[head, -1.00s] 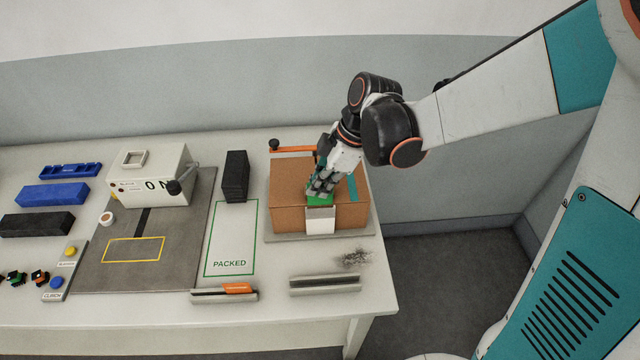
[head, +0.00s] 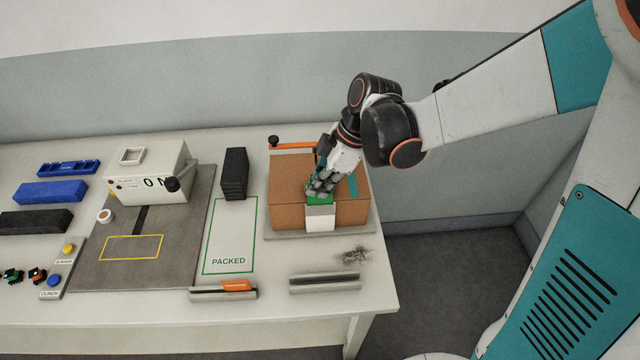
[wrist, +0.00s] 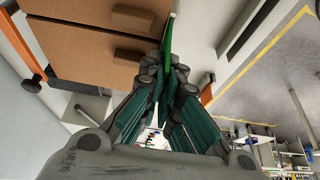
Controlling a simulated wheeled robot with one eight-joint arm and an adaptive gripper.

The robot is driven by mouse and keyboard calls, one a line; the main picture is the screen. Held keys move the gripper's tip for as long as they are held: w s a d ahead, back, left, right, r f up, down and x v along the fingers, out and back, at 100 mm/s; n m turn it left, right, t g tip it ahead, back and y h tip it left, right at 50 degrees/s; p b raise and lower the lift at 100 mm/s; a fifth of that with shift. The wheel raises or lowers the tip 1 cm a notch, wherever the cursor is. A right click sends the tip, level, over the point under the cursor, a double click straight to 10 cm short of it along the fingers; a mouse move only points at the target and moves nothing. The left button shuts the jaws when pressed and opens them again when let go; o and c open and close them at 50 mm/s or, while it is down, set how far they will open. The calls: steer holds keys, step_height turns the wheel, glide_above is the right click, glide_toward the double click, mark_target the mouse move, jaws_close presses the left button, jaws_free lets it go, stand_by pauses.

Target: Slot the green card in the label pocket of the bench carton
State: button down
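The brown bench carton (head: 288,205) stands on a grey base at the right of the bench. A white label pocket (head: 320,222) is on its front face. The green card (head: 320,199) shows just above the pocket, at the carton's top front edge. My gripper (head: 318,188) is over it, fingers pointing down. In the wrist view the fingertips (wrist: 168,66) come together on the green card (wrist: 167,42), seen nearly edge-on beside the carton (wrist: 85,50). I cannot tell whether the card's lower edge is inside the pocket.
An empty slotted holder (head: 325,283) lies in front of the carton; another holds an orange card (head: 236,286). A lever with an orange arm (head: 298,146) is behind the carton. A dark stack (head: 235,174) and the PACKED outline (head: 229,262) are to the left.

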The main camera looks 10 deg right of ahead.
steer(key=shift+f+b, duration=1.1)
steer(key=shift+f, duration=0.3)
steer(key=c, duration=1.7)
jaws_free()
steer(key=v, duration=1.2)
steer(key=shift+s+a, duration=0.1)
steer(key=shift+s, duration=0.05)
steer(key=s+d+m+t+h, duration=0.1)
steer(key=s+d+m+t, duration=0.1)
steer(key=m, duration=0.4)
steer(key=s+d+m+t+h+b, duration=0.1)
steer(key=s+d+m+t+h, duration=0.1)
steer(key=s+d+m, duration=0.2)
steer(key=s+d+m+t+h+b, duration=0.1)
steer(key=s+d+m+t, duration=0.1)
steer(key=s+m, duration=0.4)
steer(key=shift+s+d+m+t+h, duration=0.1)
steer(key=shift+d+m+t+h, duration=0.1)
steer(key=shift+d+m, duration=0.25)
steer(key=shift+s+d+m+t+h, duration=0.1)
steer(key=shift+s+d+m+t, duration=0.1)
steer(key=shift+d+m, duration=0.2)
